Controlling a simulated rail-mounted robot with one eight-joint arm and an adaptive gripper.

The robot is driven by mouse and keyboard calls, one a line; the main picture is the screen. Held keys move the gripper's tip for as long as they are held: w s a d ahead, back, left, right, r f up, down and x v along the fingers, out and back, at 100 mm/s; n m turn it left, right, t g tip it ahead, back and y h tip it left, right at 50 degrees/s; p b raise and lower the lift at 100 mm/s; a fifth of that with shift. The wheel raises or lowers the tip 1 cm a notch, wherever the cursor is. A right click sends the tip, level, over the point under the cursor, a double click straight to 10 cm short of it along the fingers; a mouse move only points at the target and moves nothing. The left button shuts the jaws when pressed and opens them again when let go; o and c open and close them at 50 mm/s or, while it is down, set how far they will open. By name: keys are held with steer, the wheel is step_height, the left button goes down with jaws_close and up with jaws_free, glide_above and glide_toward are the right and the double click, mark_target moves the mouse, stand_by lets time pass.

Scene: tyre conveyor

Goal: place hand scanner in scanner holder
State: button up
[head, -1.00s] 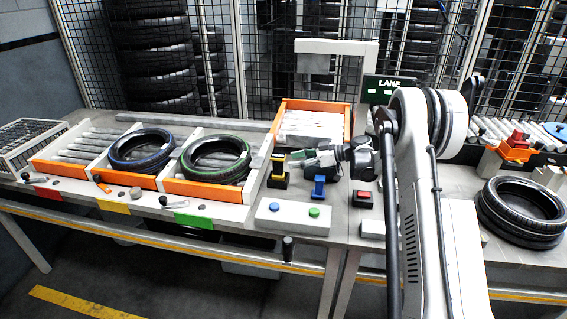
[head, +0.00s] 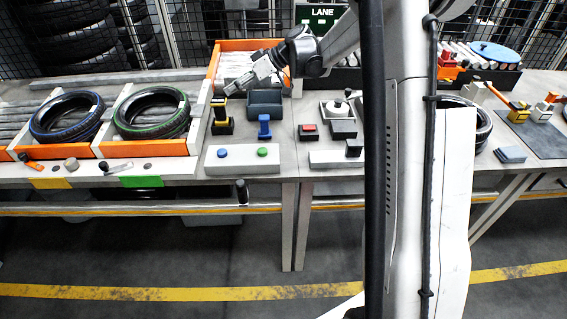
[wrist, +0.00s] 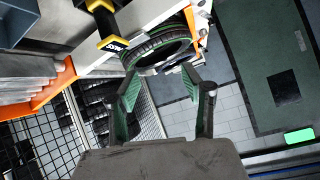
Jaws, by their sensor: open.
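A yellow and black upright device (head: 221,116), which looks like the hand scanner, stands on the bench near the green-marked lane. It also shows at the top left of the wrist view (wrist: 108,28), with a small lettered dark face. My gripper (head: 229,91) is above it, apart from it, open and empty. In the wrist view, the green-padded fingers (wrist: 160,82) are spread with nothing between them. A dark grey open box (head: 264,103) stands just right of the device; I cannot tell for sure whether it is the scanner holder.
A blue upright piece (head: 264,127) stands in front of the grey box. A button panel (head: 241,158) is at the bench front, and a red-button box (head: 309,131) is to the right. Tyres lie in the left lanes, including a green-striped tyre (head: 152,131). An orange-edged bin (head: 214,68) is behind.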

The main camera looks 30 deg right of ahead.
steer(key=s+a+r+m+h, duration=0.2)
steer(key=s+a+r, duration=0.15)
steer(key=s, duration=0.55)
steer(key=s+a+r+m+h, duration=0.2)
steer(key=s+r+m+h, duration=0.15)
steer(key=s, duration=0.55)
steer(key=s+d+f+m+t+h, duration=0.1)
steer(key=s+f+h, duration=0.1)
steer(key=s, duration=0.9)
steer(key=s+f+m+h, duration=0.1)
steer(key=s+m+h, duration=0.1)
steer(key=s, duration=0.8)
steer(key=shift+s+d+f+t, duration=0.35)
steer(key=shift+d+t, duration=0.05)
